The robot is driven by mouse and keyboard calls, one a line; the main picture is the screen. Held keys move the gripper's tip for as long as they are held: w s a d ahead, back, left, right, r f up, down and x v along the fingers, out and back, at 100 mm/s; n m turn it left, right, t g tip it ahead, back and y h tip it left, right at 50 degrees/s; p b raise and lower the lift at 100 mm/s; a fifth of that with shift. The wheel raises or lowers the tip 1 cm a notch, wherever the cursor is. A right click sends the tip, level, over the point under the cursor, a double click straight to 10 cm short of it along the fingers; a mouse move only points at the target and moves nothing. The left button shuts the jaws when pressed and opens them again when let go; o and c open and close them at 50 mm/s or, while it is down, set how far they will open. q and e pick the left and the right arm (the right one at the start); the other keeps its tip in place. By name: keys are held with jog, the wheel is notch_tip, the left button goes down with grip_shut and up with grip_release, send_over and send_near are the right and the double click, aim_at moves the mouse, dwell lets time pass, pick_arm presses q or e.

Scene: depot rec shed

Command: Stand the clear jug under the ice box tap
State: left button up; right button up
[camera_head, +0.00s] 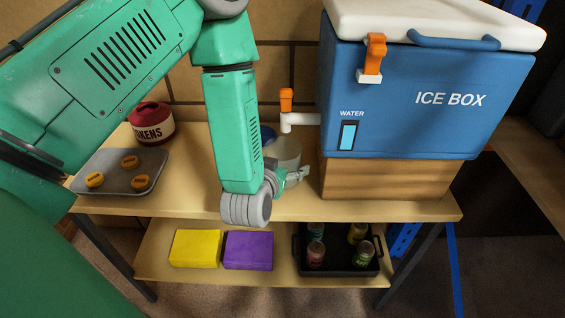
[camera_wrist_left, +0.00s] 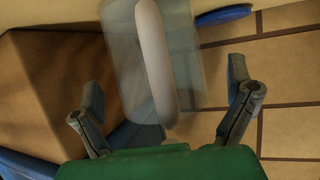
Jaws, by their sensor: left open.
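The clear jug (camera_head: 288,150) stands on the table top, left of the wooden block, partly hidden by my left wrist. In the head view it appears just below the white spout of the tap (camera_head: 287,120); I cannot tell if it is exactly under it. The blue ice box (camera_head: 430,100) sits on the block. My left gripper (camera_head: 294,178) is open at the jug's near side. In the left wrist view the jug (camera_wrist_left: 190,65), with a pale handle, shows between and beyond the spread fingers (camera_wrist_left: 165,100); no finger clearly touches it. My right gripper is out of view.
A grey tray (camera_head: 118,186) with orange tokens and a red tokens pot (camera_head: 152,122) are at the left. A blue round thing (camera_wrist_left: 222,15) lies beyond the jug. The lower shelf holds a yellow box (camera_head: 195,248), purple box (camera_head: 248,250) and black crate (camera_head: 338,270) of cans.

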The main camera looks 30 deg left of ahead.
pick_arm(q)
jog(key=w+d+p+v, duration=0.1)
jog(key=v, duration=0.9)
jog(key=s+f+m+g+h, duration=0.3)
jog(key=s+f+g, duration=0.9)
jog(key=s+f, duration=0.6)
jog(key=s+a+h, duration=0.1)
jog(key=s, duration=0.2)
jog(key=shift+m, duration=0.4)
jog(key=shift+d, duration=0.35)
jog(key=shift+a, duration=0.1)
